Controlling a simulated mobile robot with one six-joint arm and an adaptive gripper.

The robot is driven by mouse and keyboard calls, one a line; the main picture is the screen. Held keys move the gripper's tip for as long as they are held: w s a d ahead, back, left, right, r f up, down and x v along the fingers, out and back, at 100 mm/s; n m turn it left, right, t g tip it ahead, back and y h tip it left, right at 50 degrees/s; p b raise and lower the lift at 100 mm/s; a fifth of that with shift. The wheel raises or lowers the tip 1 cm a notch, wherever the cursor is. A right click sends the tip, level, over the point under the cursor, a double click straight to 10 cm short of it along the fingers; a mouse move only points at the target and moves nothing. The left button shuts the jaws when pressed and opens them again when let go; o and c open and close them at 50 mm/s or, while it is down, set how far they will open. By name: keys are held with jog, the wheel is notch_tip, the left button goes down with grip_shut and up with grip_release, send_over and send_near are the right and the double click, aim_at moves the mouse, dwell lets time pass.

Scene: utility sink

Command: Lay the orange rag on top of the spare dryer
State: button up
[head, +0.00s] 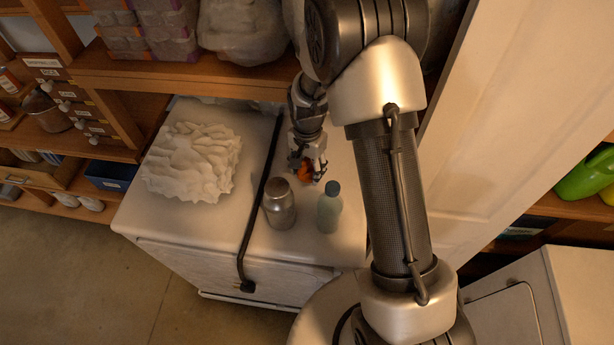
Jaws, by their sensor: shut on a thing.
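The orange rag (305,169) shows as a small crumpled bit of orange between the fingers of my gripper (311,176). My gripper points down and is shut on the rag, over the back right part of a white appliance's top. This appliance (160,224) looks like the spare dryer; a black cord with a plug lies across it and hangs down its front. Most of the rag is hidden by the fingers. I cannot tell whether the rag touches the top.
A metal canister (279,204) and a pale green bottle (329,208) stand just in front of my gripper. A wooden shelf (180,75) overhangs the back. Another white appliance (545,295) is at lower right.

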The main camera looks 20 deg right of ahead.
aim_at(308, 171)
notch_tip(308, 171, down, 4)
jog(key=shift+w+f, duration=0.1)
jog(key=shift+f, duration=0.15)
jog(key=shift+f+b, duration=0.2)
jog(key=shift+b, duration=0.1)
jog(key=o, duration=1)
jog(key=shift+r, duration=0.1)
jog(key=shift+c, duration=0.2)
jog(key=shift+r, duration=0.1)
